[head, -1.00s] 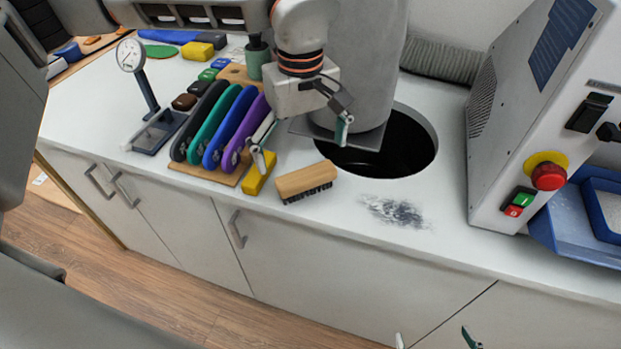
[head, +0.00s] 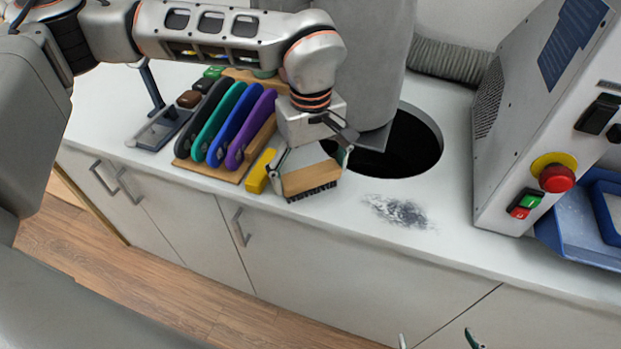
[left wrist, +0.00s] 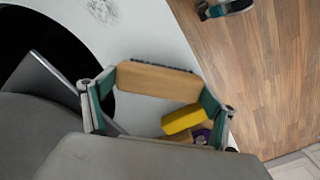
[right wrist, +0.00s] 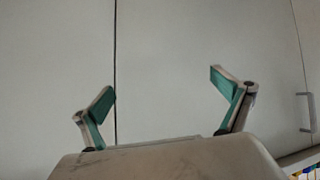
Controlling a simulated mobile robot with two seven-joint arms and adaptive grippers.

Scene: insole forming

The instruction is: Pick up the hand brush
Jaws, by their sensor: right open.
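The hand brush (head: 311,180) has a light wooden back and dark bristles and lies on the white worktop, bristles toward the front edge. My left gripper (head: 309,172) is open over it, with one finger at each end of the wooden back. In the left wrist view the brush (left wrist: 158,80) lies between the spread fingers of the left gripper (left wrist: 150,95); I cannot tell whether they touch it. My right gripper (right wrist: 163,88) is open and empty in front of the cabinet doors. Only its fingertips show at the bottom of the head view.
A yellow block (head: 259,171) lies just left of the brush, beside a rack of black, green, blue and purple insole shapes (head: 228,124). Behind is a round dark opening (head: 413,150). Grey dust (head: 399,211) lies to the right. A machine (head: 540,120) stands further right.

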